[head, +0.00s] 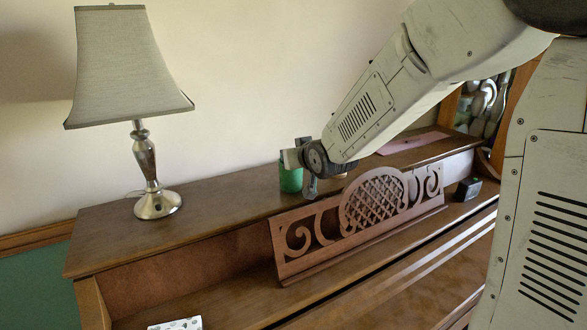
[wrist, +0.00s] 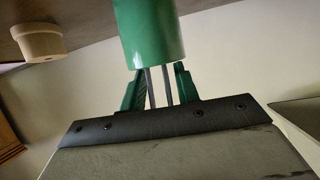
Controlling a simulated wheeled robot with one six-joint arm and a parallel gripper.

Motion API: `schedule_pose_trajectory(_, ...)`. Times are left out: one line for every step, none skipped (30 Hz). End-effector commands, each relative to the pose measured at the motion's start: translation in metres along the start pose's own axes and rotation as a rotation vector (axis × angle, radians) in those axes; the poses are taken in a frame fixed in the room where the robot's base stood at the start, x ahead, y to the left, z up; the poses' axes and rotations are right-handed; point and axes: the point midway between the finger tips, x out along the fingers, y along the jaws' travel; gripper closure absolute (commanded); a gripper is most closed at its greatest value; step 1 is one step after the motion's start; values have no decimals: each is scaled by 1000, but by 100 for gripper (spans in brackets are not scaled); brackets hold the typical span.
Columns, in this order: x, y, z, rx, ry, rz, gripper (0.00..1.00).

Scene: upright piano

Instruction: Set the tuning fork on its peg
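In the head view, my gripper (head: 304,165) is above the music stand's left part. I cannot make out a clear peg. A round beige piece (wrist: 40,42) sits on the piano top.
A lamp (head: 148,160) stands on the left of the piano top (head: 220,205). The carved music stand (head: 365,212) is in front of my gripper. A small black box (head: 467,189) and a pink mat (head: 413,143) are to the right. The top between lamp and gripper is clear.

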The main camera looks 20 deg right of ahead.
Motion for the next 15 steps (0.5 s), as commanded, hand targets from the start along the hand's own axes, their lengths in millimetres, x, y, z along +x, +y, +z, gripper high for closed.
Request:
schedule_pose_trajectory(3,0,0,0,0,0,69)
schedule_pose_trajectory(4,0,0,0,0,0,69)
schedule_pose_trajectory(4,0,0,0,1,0,69)
schedule_pose_trajectory(4,0,0,0,1,0,69)
schedule_pose_trajectory(4,0,0,0,1,0,69)
schedule_pose_trajectory(4,0,0,0,1,0,69)
schedule_pose_trajectory(4,0,0,0,1,0,69)
schedule_pose_trajectory(3,0,0,0,1,0,69)
schedule_pose_trajectory(3,0,0,0,1,0,80)
schedule_pose_trajectory(3,0,0,0,1,0,88)
schedule_pose_trajectory(3,0,0,0,1,0,97)
schedule_pose_trajectory(3,0,0,0,1,0,100)
schedule_pose_trajectory(3,0,0,0,1,0,100)
schedule_pose_trajectory(3,0,0,0,1,0,100)
schedule_pose_trajectory(3,0,0,0,1,0,100)
